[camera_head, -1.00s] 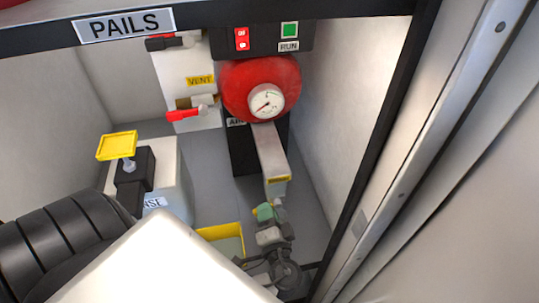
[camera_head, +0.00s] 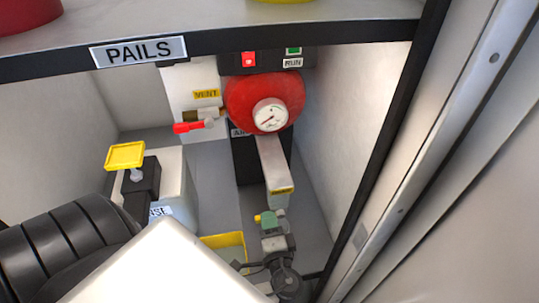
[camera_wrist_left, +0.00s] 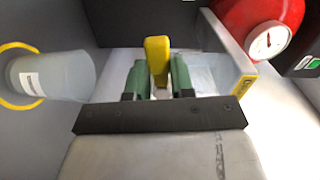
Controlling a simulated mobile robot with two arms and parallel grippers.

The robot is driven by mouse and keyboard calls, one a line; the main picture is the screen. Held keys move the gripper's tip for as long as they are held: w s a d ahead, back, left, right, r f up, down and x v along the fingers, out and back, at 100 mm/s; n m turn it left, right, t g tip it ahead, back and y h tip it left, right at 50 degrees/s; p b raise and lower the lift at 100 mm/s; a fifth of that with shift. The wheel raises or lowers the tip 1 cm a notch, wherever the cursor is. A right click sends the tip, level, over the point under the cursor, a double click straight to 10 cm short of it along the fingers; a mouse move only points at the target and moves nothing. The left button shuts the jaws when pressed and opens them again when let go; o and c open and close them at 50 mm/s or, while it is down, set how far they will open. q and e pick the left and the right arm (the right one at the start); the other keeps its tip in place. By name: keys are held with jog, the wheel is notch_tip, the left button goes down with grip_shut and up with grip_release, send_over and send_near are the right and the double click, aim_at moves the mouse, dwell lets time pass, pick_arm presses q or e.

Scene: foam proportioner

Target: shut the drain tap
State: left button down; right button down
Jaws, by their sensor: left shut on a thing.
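The drain tap's yellow handle (camera_wrist_left: 157,58) stands upright in the left wrist view, beside the front end of a pale metal box. Only a small bit of yellow, the tap handle (camera_head: 257,218), shows in the head view, low in front of that box. My left gripper (camera_wrist_left: 157,80) has its two green fingers on either side of the handle and is shut on it. In the head view my left gripper (camera_head: 268,219) is small, below the box's yellow label. The tap's body and spout are mostly hidden. My right gripper is not in view.
A red tank with a gauge (camera_head: 265,100) stands behind the metal box (camera_head: 272,165). A red-handled vent valve (camera_head: 195,126) is left of it. A yellow-rimmed container (camera_head: 225,240) is by my arm. A translucent cup (camera_wrist_left: 52,76) shows in the wrist view. The PAILS shelf (camera_head: 250,40) overhangs.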

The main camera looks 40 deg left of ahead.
pick_arm(q)
jog(key=c, duration=1)
grip_release()
jog(key=shift+o, duration=0.2)
jog(key=shift+r, duration=0.1)
